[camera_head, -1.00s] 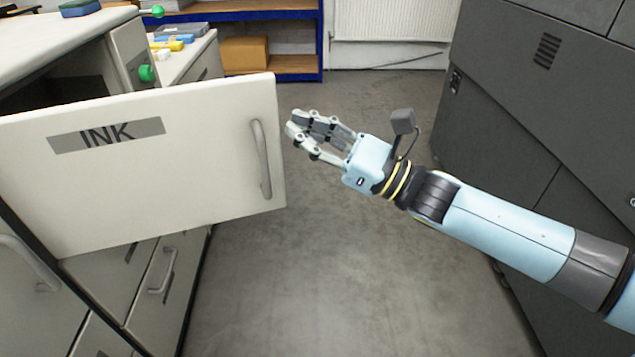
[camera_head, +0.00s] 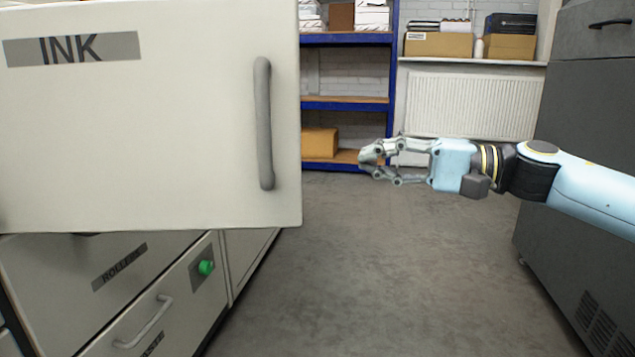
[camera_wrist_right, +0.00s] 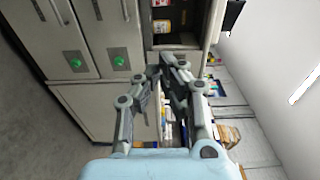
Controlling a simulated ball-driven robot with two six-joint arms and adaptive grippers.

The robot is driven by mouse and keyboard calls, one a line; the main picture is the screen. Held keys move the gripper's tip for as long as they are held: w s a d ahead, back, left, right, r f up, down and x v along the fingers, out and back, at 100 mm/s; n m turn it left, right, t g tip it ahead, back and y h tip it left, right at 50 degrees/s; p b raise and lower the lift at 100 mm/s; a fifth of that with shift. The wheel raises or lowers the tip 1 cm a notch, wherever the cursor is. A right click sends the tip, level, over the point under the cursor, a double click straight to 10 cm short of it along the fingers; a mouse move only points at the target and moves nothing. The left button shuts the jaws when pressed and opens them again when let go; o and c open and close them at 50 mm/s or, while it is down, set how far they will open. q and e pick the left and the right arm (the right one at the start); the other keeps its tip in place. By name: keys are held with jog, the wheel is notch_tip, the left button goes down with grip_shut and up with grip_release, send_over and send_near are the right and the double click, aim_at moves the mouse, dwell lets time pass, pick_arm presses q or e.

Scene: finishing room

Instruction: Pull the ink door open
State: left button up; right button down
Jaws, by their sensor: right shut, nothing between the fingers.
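The ink door (camera_head: 160,150) is a pale panel with a grey INK label (camera_head: 72,49). It stands swung out from the cabinet on the left of the head view and hides what is behind it. Its grey vertical bar handle (camera_head: 264,123) is near its right edge. My right gripper (camera_head: 366,162) is to the right of the door, apart from the handle. Its fingers are shut with nothing between them; they also show in the right wrist view (camera_wrist_right: 167,74). My left gripper is not in view.
Below the door are drawers (camera_head: 150,290) with a handle and a green knob (camera_head: 206,267). In the right wrist view, an open compartment holds bottles (camera_wrist_right: 162,20). A blue-framed shelf (camera_head: 346,103) and radiator (camera_head: 470,105) stand behind. A dark machine (camera_head: 590,110) is right. The middle floor is clear.

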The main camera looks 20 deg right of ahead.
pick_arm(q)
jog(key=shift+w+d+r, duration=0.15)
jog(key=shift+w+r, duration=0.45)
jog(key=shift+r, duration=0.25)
pick_arm(e)
jog(key=w+a, duration=0.2)
jog(key=a, duration=0.6)
jog(key=shift+a, duration=0.4)
pick_arm(q)
jog(key=shift+b, duration=0.3)
pick_arm(e)
jog(key=shift+s, duration=0.15)
